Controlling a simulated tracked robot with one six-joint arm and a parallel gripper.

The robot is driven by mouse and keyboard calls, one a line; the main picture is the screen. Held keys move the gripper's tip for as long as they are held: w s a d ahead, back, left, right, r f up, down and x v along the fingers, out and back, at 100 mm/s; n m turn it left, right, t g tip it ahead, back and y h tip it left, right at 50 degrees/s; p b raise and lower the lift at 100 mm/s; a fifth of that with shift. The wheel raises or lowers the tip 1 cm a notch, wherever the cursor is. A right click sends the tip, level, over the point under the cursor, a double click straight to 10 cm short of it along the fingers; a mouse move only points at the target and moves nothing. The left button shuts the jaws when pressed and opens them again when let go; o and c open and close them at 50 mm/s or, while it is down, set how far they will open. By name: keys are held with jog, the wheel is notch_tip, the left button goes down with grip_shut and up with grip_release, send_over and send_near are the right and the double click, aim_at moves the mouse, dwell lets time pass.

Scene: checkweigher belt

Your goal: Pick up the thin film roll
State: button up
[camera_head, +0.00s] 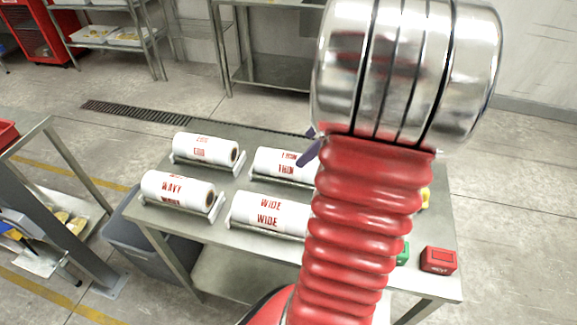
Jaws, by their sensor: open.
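The thin film roll (279,163) is a white roll with red "THIN" lettering. It lies in a metal cradle at the back of the steel table, right of the upper left roll. Its right end is hidden behind my red ribbed arm. My gripper (308,150) shows only as purple finger parts at the arm's left edge, by the right part of the thin roll. It is open, and the rest is hidden. I cannot tell its height above the roll or whether it touches it.
Other white rolls share the steel table (225,213): one with unclear lettering (205,149), one marked WAVY (178,190) and one marked WIDE (268,212). A red box (438,260) sits at the front right, with green and yellow items partly hidden beside my arm. A grey bin (150,245) stands below left.

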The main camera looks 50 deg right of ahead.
aim_at(296, 157)
jog(key=x, duration=0.5)
jog(key=shift+w+a+f, duration=0.1)
jog(key=shift+w+f, duration=0.1)
jog(key=shift+f, duration=0.15)
jog(key=shift+x, duration=2.6)
jog(key=shift+c, duration=0.7)
jog(key=c, duration=1.5)
jog(key=shift+r, duration=0.1)
notch_tip(296, 157, up, 10)
jog(key=shift+f, duration=0.1)
